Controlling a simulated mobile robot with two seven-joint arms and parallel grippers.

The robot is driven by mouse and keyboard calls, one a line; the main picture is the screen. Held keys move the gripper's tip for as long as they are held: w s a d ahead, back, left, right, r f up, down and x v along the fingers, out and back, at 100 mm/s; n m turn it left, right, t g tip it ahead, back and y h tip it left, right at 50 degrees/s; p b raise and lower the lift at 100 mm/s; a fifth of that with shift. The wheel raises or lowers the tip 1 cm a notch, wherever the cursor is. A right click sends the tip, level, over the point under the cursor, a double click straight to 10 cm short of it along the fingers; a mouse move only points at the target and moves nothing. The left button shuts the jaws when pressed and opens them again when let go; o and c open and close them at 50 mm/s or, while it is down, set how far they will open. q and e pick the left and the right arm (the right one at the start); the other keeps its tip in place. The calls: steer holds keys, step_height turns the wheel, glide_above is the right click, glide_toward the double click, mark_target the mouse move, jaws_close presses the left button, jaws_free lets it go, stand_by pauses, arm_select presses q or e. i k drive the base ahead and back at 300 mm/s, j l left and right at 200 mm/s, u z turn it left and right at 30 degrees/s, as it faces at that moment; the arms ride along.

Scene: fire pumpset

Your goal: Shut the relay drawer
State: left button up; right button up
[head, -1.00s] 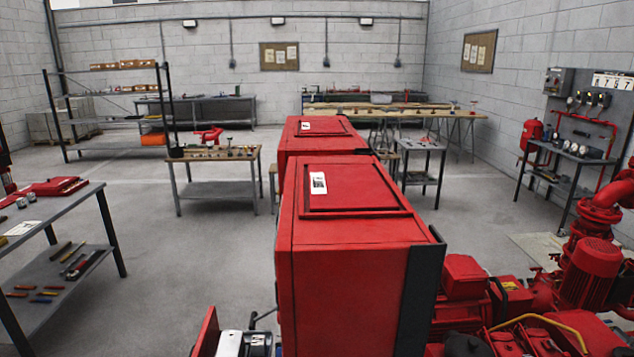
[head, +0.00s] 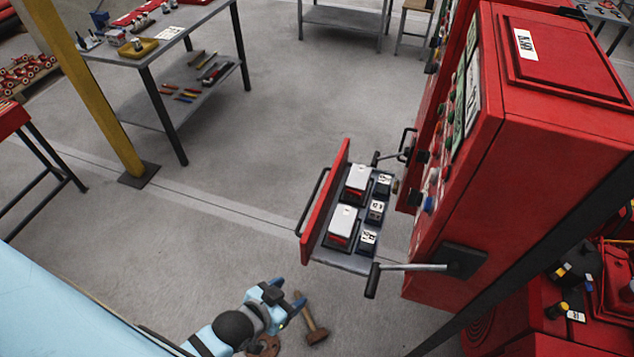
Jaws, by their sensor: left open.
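The relay drawer (head: 322,205) stands pulled out from the left side of the red cabinet (head: 545,140). Its red front panel faces left and carries a dark bar handle (head: 313,203). White and dark relay blocks (head: 343,226) sit on its tray. My left gripper (head: 293,303) is open and empty, low in the picture, below and slightly left of the drawer and apart from it. My right gripper is not in view.
A lever with a dark grip (head: 371,281) sticks out from the cabinet near the drawer's near edge. A yellow post (head: 88,90) and a workbench (head: 165,50) stand left. The floor left of the drawer is clear.

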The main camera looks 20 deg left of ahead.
mark_target(313, 244)
steer(key=j+z, duration=0.15)
steer(key=j, duration=0.7)
steer(key=j+z, duration=0.15)
steer(key=j, duration=0.7)
steer(key=l+z, duration=0.2)
steer(key=i+l+z, duration=0.15)
steer(key=l, duration=0.25)
